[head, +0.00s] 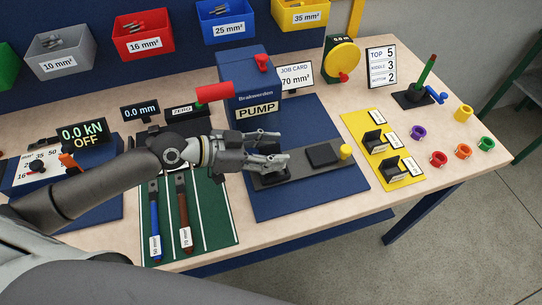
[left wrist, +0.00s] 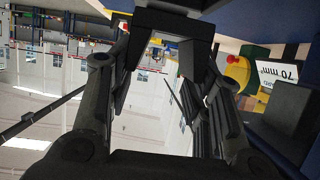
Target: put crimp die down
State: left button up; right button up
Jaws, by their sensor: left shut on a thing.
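My left gripper (head: 280,161) reaches in from the left over the grey bar of the press (head: 303,164) on the blue mat. It is shut on a dark block, the crimp die (head: 270,179), low at the left end of the bar. In the left wrist view the die (left wrist: 176,22) spans the space between the fingertips of the left gripper (left wrist: 172,55). I cannot tell whether the die touches the bar. The yellow die mat (head: 352,124) to the right carries several dark blocks with white labels. My right gripper is not in view.
The blue pump (head: 252,85) and job card (head: 296,76), reading 70 mm², stand behind the bar. Coloured rings (head: 438,158) lie farther right. A green tray (head: 213,215) holds tools at left.

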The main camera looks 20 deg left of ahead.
pick_arm(q)
jog(key=shift+w+f+p, duration=0.25)
jog(key=shift+f+p, duration=0.05)
jog(key=shift+f, duration=1.2)
jog(key=shift+f+b, duration=0.2)
jog(key=shift+b, duration=0.1)
jog(key=o, duration=1.2)
jog(key=shift+o, duration=0.2)
